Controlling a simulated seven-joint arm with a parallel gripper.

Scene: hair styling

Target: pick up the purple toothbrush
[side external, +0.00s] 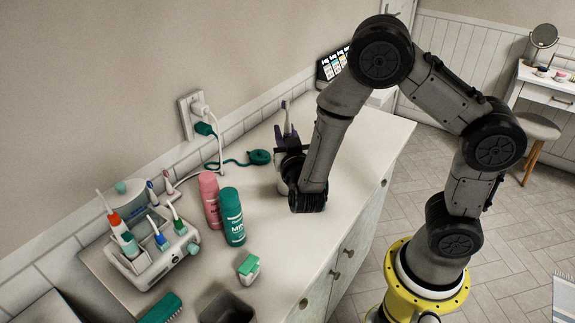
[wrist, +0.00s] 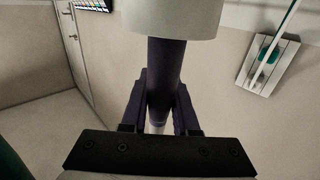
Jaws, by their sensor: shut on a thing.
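The purple toothbrush (side external: 284,112) stands upright over the white counter in the side external view, its head pointing up. In the wrist view its purple shaft (wrist: 166,65) runs down between the two dark fingers, with a pale part showing below them. My gripper (wrist: 160,105) is shut on the toothbrush. The brush's lower end is largely hidden by my arm.
A pink can (side external: 209,200) and a green can (side external: 232,217) stand left of my gripper. A white holder (side external: 150,262) with several toothbrushes is further left. A green cord (side external: 259,157) lies by the wall outlet (side external: 193,114). The counter's right part is clear.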

